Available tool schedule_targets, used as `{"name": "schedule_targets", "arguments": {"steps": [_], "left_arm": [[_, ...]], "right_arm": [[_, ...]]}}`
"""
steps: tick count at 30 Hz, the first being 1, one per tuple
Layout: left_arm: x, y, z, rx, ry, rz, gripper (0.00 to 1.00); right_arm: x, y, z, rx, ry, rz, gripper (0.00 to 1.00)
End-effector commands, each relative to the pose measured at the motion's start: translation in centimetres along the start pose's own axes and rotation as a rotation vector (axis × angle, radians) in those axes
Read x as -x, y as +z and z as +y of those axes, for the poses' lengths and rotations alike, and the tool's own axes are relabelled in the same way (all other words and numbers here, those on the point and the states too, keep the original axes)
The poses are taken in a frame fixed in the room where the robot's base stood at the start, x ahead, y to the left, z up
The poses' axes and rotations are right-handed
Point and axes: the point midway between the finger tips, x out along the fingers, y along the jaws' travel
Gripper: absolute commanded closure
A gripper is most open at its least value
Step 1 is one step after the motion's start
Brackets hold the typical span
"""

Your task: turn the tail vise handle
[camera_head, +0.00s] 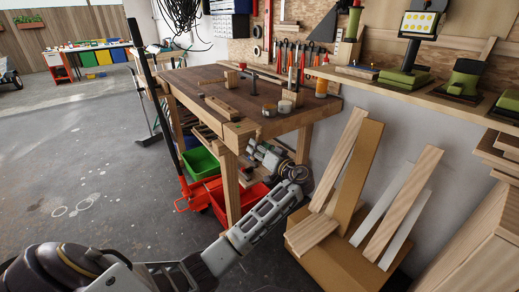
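The wooden workbench (200,88) stands in the middle of the head view, its near end toward me. A pale wooden block at its near corner (238,129) looks like part of the vise; I cannot make out a separate handle. My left arm comes in from the lower left and bends back at the elbow-like joint under the bench's near edge. My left gripper (252,149) is small and dark near that edge, below the bench top. Its fingers are too small to tell open from shut, or whether they touch the vise. My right gripper is not in view.
A cardboard box with leaning boards (350,262) stands right of the bench. Green (200,162) and red (240,197) bins and a red jack (197,194) are under and beside it. Small jars and blocks lie on the bench top.

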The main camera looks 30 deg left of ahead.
Motion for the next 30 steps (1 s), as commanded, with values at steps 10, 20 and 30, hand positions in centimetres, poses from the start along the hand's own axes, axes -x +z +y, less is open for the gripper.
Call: {"name": "schedule_targets", "arguments": {"steps": [10, 20, 30], "left_arm": [[2.6, 0.0, 0.1, 0.001, 0.003, -0.001, 0.54], [7.4, 0.1, 0.1, 0.000, 0.004, -0.002, 0.54], [11.3, 0.1, 0.1, 0.000, 0.003, -0.001, 0.54]], "right_arm": [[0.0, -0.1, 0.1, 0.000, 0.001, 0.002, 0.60], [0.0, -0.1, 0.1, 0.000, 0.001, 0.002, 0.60], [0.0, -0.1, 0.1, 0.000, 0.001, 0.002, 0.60]]}}
